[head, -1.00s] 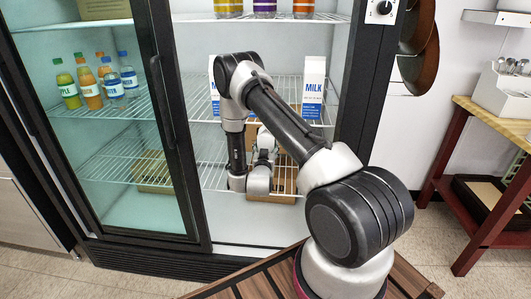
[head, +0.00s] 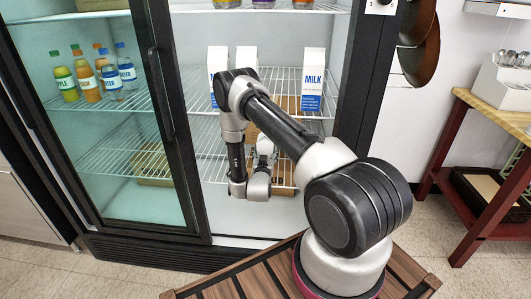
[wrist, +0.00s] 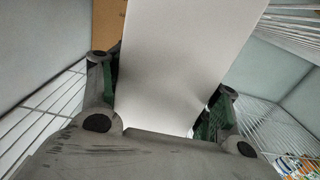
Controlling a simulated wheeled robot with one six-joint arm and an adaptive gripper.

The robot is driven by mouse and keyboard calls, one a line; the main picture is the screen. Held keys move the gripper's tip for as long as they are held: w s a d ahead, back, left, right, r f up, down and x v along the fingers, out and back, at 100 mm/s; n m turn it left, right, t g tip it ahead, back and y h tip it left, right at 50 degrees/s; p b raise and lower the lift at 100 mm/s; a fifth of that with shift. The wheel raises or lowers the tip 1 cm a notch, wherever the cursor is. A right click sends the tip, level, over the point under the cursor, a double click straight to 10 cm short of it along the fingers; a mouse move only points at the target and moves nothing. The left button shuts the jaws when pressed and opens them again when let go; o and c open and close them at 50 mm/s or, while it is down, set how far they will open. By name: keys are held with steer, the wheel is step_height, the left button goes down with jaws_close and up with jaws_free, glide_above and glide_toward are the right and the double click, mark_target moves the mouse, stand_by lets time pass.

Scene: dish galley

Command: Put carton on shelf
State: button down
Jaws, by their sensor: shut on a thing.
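A plain white carton (wrist: 178,65) stands between the two fingers of my gripper (wrist: 165,98) in the wrist view, and the fingers are shut on its sides. In the head view my arm reaches into the open fridge, and the fingers and held carton are mostly hidden behind my wrist. On the fridge's wire shelf (head: 285,80), a milk carton (head: 313,80) stands at the right and another milk carton (head: 217,62) at the left. A third white carton top (head: 247,57) shows behind my elbow; whether it stands on the shelf is unclear.
A glass door (head: 100,150) with a black frame closes the left side, with several bottles (head: 88,80) behind it. The fridge's right frame (head: 365,90) is close to my arm. A cardboard box (head: 285,180) sits low inside. A wooden table (head: 500,105) stands at right.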

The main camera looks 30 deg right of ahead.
steer(key=shift+c, duration=1.8)
jaws_free()
steer(key=shift+f, duration=0.1)
steer(key=shift+s+a, duration=0.15)
steer(key=shift+s, duration=0.1)
steer(key=v, duration=1.1)
steer(key=shift+s, duration=0.2)
steer(key=shift+a, duration=0.15)
